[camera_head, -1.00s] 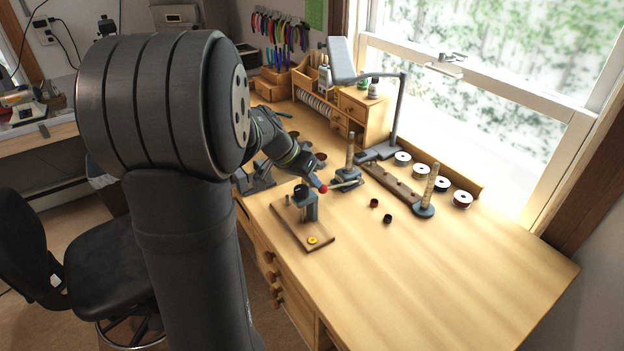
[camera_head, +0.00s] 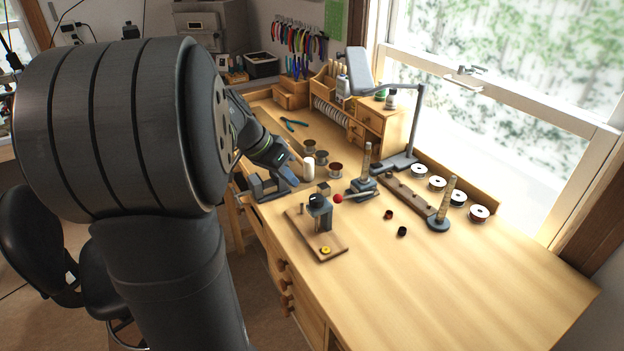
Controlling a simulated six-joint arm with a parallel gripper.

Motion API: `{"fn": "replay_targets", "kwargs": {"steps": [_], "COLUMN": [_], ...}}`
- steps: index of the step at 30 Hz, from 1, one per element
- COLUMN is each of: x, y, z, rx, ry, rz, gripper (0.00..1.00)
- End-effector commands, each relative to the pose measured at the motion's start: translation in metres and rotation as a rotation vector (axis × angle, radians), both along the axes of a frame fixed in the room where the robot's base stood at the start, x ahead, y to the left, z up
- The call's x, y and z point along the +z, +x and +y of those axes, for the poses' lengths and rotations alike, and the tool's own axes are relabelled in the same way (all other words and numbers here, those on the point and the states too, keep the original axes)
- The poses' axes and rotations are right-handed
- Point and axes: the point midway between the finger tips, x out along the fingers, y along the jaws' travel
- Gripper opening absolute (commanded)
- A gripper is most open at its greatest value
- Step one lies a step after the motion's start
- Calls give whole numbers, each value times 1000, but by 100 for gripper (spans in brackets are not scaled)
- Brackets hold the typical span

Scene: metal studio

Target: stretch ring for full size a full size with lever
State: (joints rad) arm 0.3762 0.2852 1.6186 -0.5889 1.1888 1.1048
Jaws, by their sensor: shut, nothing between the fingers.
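The ring stretcher (camera_head: 321,216) is a dark upright device on a wooden board (camera_head: 304,232). A red ball (camera_head: 338,199), which looks like its lever knob, sits beside the top right of the device. A yellow ring-like piece (camera_head: 325,251) lies on the board's near end. My gripper (camera_head: 290,160) is behind and left of the stretcher, apart from the red ball. Its fingers look shut and empty, though they are small and partly dark here. My arm covers much of the left side.
Behind the stretcher stand a white cylinder (camera_head: 308,168) and a ring mandrel (camera_head: 366,160). A second mandrel (camera_head: 444,200), several spools and a lamp (camera_head: 409,130) stand to the right. Small red (camera_head: 388,214) and black (camera_head: 402,231) pieces lie mid-table. The table's front right is clear.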

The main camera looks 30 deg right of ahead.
Motion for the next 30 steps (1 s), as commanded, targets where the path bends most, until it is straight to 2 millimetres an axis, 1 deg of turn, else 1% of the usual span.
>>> {"fn": "replay_targets", "kwargs": {"steps": [1,5,9,13,15,18,20,23,26,30], "x": [6,26,53,74,82,89,88,80,64,35], "y": [-2,-12,-24,-33,-37,-39,-40,-40,-39,-39], "z": [-10,-42,-76,-99,-106,-112,-113,-115,-117,-122], "rx": [-32,-129,-213,-253,-263,-267,-267,-267,-268,-269], "ry": [21,115,228,305,331,353,359,362,363,362], "rz": [-11,-54,-121,-182,-204,-225,-229,-228,-226,-225], "gripper": [0,0,0,0,0,0,0,0,0,0]}}
